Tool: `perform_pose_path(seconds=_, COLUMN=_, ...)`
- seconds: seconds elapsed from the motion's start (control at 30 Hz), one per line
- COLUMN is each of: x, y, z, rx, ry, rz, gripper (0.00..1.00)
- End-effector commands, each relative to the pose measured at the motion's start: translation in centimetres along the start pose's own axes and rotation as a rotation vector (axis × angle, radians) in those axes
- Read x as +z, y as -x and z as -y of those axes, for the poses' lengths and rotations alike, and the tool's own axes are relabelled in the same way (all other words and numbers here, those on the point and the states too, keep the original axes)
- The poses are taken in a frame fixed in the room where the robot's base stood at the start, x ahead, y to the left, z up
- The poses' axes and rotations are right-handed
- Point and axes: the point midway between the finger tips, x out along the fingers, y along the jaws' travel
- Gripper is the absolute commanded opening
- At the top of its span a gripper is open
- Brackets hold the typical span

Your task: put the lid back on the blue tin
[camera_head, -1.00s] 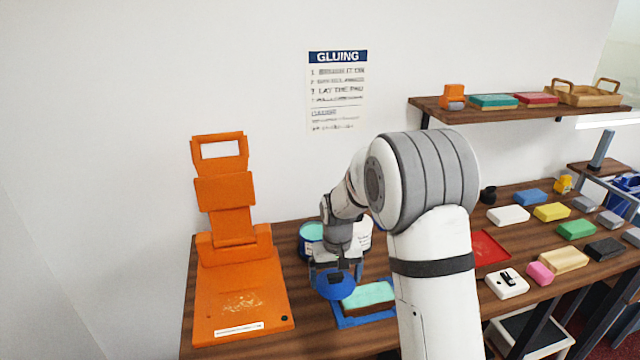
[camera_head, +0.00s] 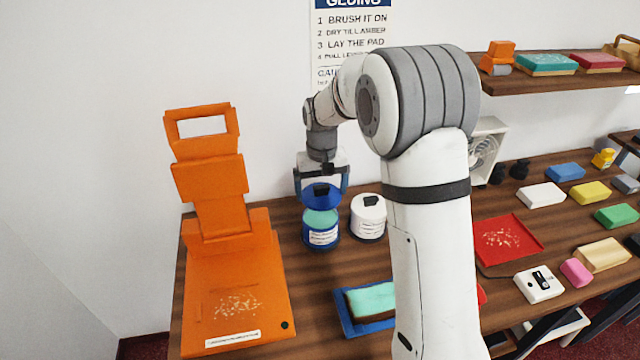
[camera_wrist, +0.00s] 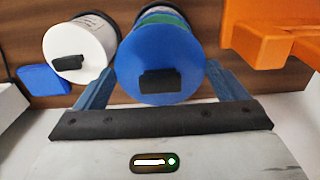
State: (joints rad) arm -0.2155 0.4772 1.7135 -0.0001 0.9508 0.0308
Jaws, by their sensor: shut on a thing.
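The blue tin (camera_head: 321,237) stands on the wooden counter with a teal top surface and a white label. My gripper (camera_head: 321,193) is shut on the round blue lid (camera_head: 322,200), which has a black knob. In the head view the lid is above the tin, tilted or seen at an angle; I cannot tell whether it touches the rim. In the wrist view the lid (camera_wrist: 160,55) lies between my two blue fingers and hides most of the tin, with a teal and pale strip of it (camera_wrist: 158,16) showing behind.
A white-lidded tin (camera_head: 368,222) stands close on the right. A large orange press (camera_head: 225,270) is on the left. A teal-topped block on a blue tray (camera_head: 345,322) lies in front. Swatch blocks and a red tray (camera_head: 520,238) are farther right.

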Motion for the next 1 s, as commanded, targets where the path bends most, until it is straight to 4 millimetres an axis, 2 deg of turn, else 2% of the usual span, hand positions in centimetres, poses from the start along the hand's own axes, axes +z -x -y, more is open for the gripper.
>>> perform_pose_path(seconds=0.63, x=0.0, y=-5.6, z=0.6, rx=0.0, ry=0.012, rz=0.0, gripper=0.71)
perform_pose_path(seconds=1.0, x=0.0, y=-6.2, z=0.7, rx=0.0, ry=0.013, rz=0.0, gripper=0.71)
